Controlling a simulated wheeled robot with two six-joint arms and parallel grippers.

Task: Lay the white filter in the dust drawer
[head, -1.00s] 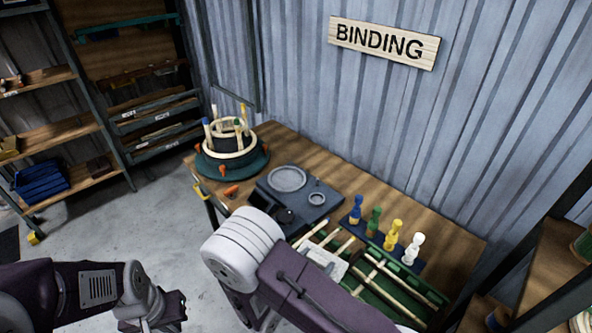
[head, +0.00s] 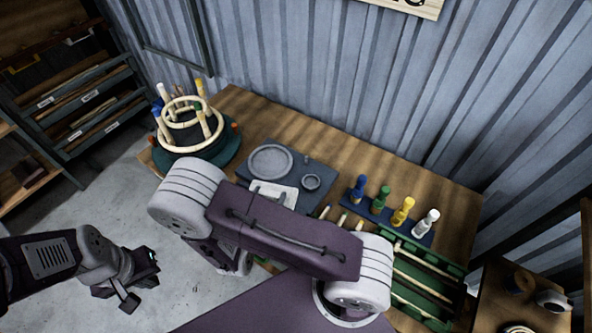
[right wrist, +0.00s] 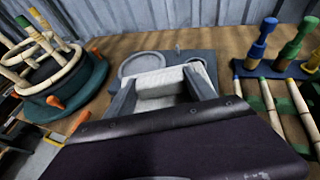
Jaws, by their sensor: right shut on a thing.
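The white filter (right wrist: 165,84) is a pale, flat, roughly rectangular piece in the right wrist view. It also shows in the head view (head: 273,192) at the near edge of a dark grey plate. My right gripper (right wrist: 163,92) is shut on it, one grey finger at each side. The gripper's fingers are mostly hidden behind my arm in the head view. I cannot make out the dust drawer for sure; my right arm covers the bench's near edge. My left gripper (head: 140,282) hangs over the floor at lower left, away from the bench; its jaw opening is unclear.
The dark grey plate (head: 318,182) has a large and a small round fitting. A ring form with pegs (head: 184,122) stands to its left. Blue, green, yellow and white turned pegs (head: 402,211) stand to the right, behind a green rack of rods (head: 424,278). The bench's back is clear.

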